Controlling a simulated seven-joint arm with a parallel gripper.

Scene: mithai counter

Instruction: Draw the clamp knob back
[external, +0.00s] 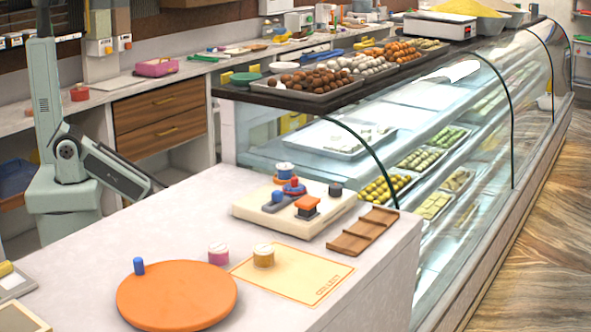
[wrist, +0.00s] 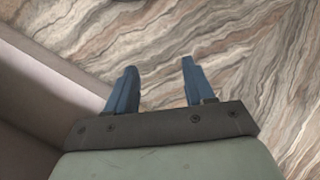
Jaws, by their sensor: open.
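A cream fixture board (external: 250,209) lies on the near counter in the external view. It carries a blue-topped cylinder (external: 285,170), a red knob-like piece (external: 295,188), an orange block (external: 307,203), a small blue peg (external: 277,197) and a dark knob (external: 335,189) at its right. I cannot tell for sure which piece is the clamp knob. My gripper (wrist: 156,85) shows in the wrist view, open and empty, with two blue fingers apart above the patterned floor. Its fingertips are not clear in the external view, and no fixture shows in the wrist view.
An orange disc (external: 177,298) with a blue peg, a pink jar (external: 218,254), a yellow jar (external: 263,256) on a cream mat (external: 310,284), and a brown wooden rack (external: 362,232) surround the board. A glass display case (external: 440,110) stands behind. Bare counter lies left of the board.

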